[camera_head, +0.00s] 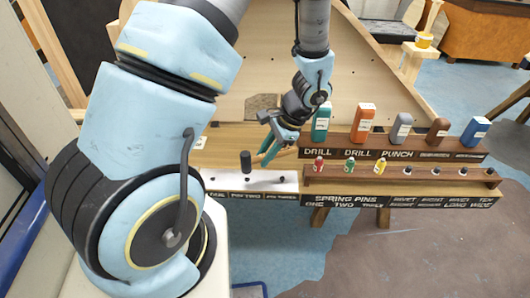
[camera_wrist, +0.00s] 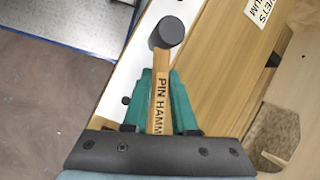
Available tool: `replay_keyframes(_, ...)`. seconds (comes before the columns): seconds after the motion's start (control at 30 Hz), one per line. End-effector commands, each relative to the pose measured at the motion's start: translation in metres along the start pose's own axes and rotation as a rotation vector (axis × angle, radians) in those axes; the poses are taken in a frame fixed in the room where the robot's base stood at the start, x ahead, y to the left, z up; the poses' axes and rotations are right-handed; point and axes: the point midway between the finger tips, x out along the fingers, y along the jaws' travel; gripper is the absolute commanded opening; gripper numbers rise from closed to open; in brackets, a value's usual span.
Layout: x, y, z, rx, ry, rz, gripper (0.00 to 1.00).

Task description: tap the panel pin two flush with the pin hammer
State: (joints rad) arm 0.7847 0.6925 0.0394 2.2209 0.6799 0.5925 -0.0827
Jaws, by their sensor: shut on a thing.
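The pin hammer has a dark cylindrical head (camera_head: 245,162) and a pale wooden handle marked "PIN HAMM" (camera_wrist: 161,95) in the wrist view. My gripper (camera_head: 267,150) is shut on the handle between its green fingers (camera_wrist: 165,85). The head is held above the white strip (camera_head: 262,187), seemingly near its middle. Small dark pins show on the strip, and a label reading like "PIN TWO" (camera_head: 245,195) is on its front edge. I take the dark spot (camera_head: 248,181) below the hammer head for panel pin two; its height is too small to tell.
To the right, a wooden rack (camera_head: 340,171) holds several coloured bottles, with smaller ones in front. A large wooden panel (camera_head: 375,75) stands behind. In the wrist view, another dark pin or hole (camera_wrist: 126,100) shows on the white strip. The bench edge drops to the floor.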

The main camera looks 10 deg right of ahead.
Motion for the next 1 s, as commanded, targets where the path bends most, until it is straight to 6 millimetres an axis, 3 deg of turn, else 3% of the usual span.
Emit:
replay_keyframes(0.03,0.019,0.004,-0.008,0.001,-0.002,0.0,0.0)
replay_keyframes(0.17,0.04,0.008,-0.017,-0.001,-0.002,-0.001,0.0)
replay_keyframes(0.2,0.03,0.006,-0.013,-0.002,-0.001,-0.001,0.0)
replay_keyframes(0.47,0.02,0.004,-0.009,-0.002,-0.001,-0.001,0.0)
replay_keyframes(0.73,-0.013,-0.003,0.006,-0.002,0.0,0.0,0.0)
replay_keyframes(1.0,-0.015,-0.004,0.007,-0.001,-0.001,0.0,0.0)
